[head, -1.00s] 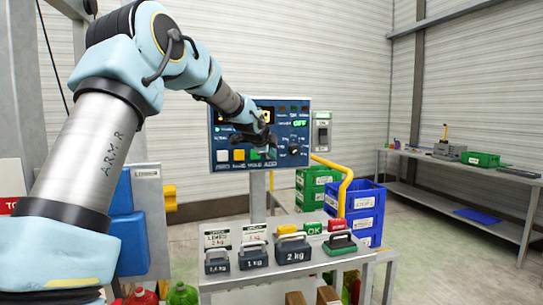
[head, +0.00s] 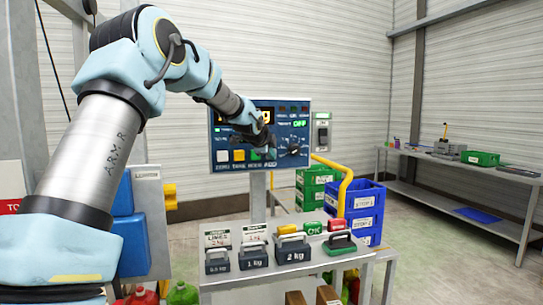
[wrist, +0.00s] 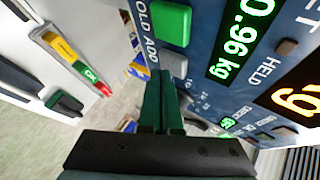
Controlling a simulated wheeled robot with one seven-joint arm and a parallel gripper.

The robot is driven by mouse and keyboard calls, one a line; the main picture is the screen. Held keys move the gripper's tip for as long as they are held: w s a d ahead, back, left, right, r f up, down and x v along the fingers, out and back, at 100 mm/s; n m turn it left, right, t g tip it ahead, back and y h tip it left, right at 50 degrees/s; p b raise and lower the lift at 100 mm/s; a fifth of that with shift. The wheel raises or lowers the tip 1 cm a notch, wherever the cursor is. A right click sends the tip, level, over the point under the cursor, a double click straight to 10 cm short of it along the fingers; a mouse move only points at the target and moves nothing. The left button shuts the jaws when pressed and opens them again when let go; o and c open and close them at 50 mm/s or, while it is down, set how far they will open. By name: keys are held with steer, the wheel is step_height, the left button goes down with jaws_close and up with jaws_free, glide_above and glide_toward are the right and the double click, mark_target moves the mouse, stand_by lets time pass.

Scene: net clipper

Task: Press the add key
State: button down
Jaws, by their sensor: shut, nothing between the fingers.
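The control panel (head: 230,118) stands on a post behind the bench. In the wrist view it appears turned sideways, with the printed words "OLD" (partly cut off) and "ADD" along its edge. The grey add key (wrist: 173,63) sits beside "ADD", next to a green key (wrist: 172,22). My gripper (wrist: 161,80) is shut and empty, its green fingertips just beside the grey key; I cannot tell whether they touch it. In the head view my gripper (head: 264,142) is in front of the panel's lower right part and hides some of the keys.
A dial (head: 293,148) is right of my gripper on the panel. Below, the bench (head: 330,262) carries several handled weights, such as the 2 kg one (head: 293,250). A yellow rail (head: 346,180) and blue crates (head: 362,205) stand to the right.

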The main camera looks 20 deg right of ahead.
steer(key=shift+w+p, duration=0.4)
steer(key=shift+s, duration=0.1)
stand_by(0.5)
steer(key=shift+s+b, duration=0.6)
steer(key=shift+s, duration=0.15)
steer(key=shift+s+a+b, duration=0.2)
steer(key=shift+s+b, duration=0.65)
steer(key=shift+s, duration=0.4)
steer(key=shift+s+a+b, duration=0.2)
steer(key=shift+s+b, duration=0.6)
steer(key=shift+s, duration=0.45)
